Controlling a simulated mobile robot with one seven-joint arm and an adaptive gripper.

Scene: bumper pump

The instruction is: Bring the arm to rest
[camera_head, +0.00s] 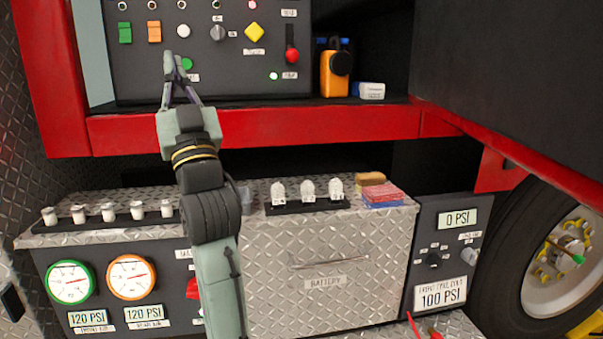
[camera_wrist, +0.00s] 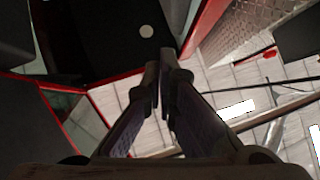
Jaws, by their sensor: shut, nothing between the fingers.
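My gripper (camera_head: 169,62) is at the end of my raised arm, in front of the control panel (camera_head: 265,83) in the head view. Its fingertips show close to a green round button (camera_head: 186,64); I cannot tell whether they touch it. In the wrist view the two fingers of my gripper (camera_wrist: 164,68) come together at their tips, shut with nothing between them. My arm hides part of the lower shelf and the cabinet front behind it.
A red frame edge (camera_head: 300,126) runs below the panel. Below are the battery box (camera_head: 325,262), gauges (camera_head: 131,277), a tyre inflator panel (camera_head: 441,250) and a wheel (camera_head: 550,262).

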